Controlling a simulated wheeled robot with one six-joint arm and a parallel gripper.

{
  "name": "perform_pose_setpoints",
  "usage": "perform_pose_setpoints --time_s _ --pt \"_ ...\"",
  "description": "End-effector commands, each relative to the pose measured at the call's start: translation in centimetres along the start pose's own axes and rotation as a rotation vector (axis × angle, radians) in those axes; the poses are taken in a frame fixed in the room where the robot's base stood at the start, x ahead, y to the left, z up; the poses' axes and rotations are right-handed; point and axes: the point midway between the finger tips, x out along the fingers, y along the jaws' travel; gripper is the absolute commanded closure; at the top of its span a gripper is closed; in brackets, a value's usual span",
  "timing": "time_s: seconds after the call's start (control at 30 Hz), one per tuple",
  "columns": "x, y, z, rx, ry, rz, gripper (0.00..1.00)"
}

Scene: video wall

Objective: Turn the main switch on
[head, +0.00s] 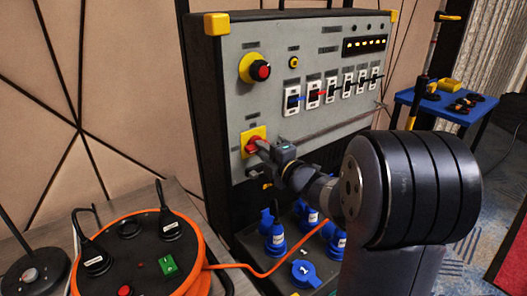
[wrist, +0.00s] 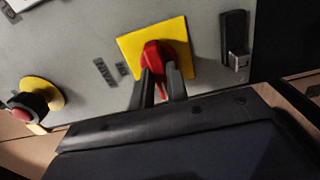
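The main switch is a red rotary handle on a yellow square plate (head: 247,133), low on the left of the grey control panel. In the wrist view the red handle (wrist: 153,52) stands in front of its yellow plate (wrist: 128,42), its narrow end pointing down toward my gripper. My gripper (wrist: 160,78) has one dark finger on each side of the handle, with only a narrow gap filled by red between them. It looks shut on the handle. In the head view my gripper (head: 265,150) reaches the switch from the right and partly hides it.
A red emergency button on a yellow base (head: 254,68) sits above the switch. A row of breakers (head: 330,92) is to the right. Blue plugs (head: 275,238) stand below the panel. An orange cable reel (head: 198,262) is at front left. A blue table (head: 450,108) stands at right.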

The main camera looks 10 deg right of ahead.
Motion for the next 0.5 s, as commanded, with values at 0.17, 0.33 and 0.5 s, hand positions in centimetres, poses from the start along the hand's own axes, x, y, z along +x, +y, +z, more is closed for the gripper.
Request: perform_pose_setpoints --time_s 0.17,0.33,0.5 --pt "-0.02 -0.03 0.00 0.000 0.000 -0.001 1.00" --pt "-0.02 -0.04 0.00 0.001 0.000 -0.001 1.00" --pt "-0.02 -0.02 0.00 0.024 0.000 -0.001 1.00"
